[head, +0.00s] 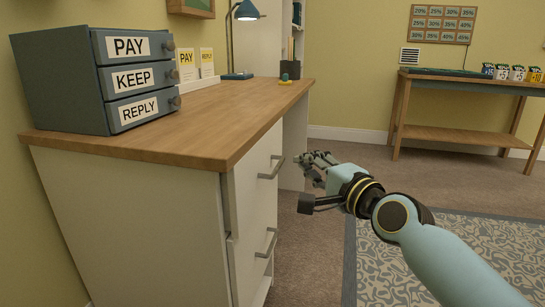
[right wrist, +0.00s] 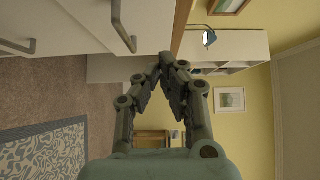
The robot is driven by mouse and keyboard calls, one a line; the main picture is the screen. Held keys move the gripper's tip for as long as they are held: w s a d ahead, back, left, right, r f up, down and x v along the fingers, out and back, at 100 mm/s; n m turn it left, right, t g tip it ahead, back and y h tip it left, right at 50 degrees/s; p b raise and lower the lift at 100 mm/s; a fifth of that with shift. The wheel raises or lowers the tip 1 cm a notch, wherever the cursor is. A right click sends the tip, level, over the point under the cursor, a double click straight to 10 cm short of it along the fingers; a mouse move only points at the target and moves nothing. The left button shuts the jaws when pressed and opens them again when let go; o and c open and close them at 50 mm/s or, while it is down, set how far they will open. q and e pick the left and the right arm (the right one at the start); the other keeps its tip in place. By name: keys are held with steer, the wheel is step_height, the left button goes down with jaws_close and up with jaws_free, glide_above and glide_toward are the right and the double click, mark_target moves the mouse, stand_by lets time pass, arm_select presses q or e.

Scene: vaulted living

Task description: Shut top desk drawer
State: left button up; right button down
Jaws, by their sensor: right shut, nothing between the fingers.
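The wooden-topped desk (head: 190,108) has two white drawers on its right-hand front. The top desk drawer (head: 250,190) has a grey bar handle (head: 271,168). A thin dark seam shows between its front and the desk side; I cannot tell how far out it stands. The lower drawer (head: 250,265) is below it. My right gripper (head: 309,165) is right of the top drawer's handle, apart from it, with empty fingers. In the right wrist view its fingertips (right wrist: 166,62) meet, and a drawer handle (right wrist: 122,27) shows at upper left. My left gripper is out of view.
A grey letter organiser (head: 60,80) labelled PAY, KEEP and REPLY stands on the desk, with a lamp (head: 243,12) at the back. A side table (head: 470,85) stands at the far right. Carpet and a patterned rug (head: 470,245) lie right of the desk.

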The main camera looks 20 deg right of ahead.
steer(key=b, duration=0.2)
glide_toward(264, 146)
steer(key=w+d, duration=0.2)
steer(key=w, duration=0.1)
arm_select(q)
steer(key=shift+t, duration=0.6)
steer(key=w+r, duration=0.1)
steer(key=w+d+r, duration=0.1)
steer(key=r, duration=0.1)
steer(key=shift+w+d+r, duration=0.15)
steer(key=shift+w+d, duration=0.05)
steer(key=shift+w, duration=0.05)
arm_select(e)
steer(key=w+a, duration=0.2)
steer(key=a, duration=0.1)
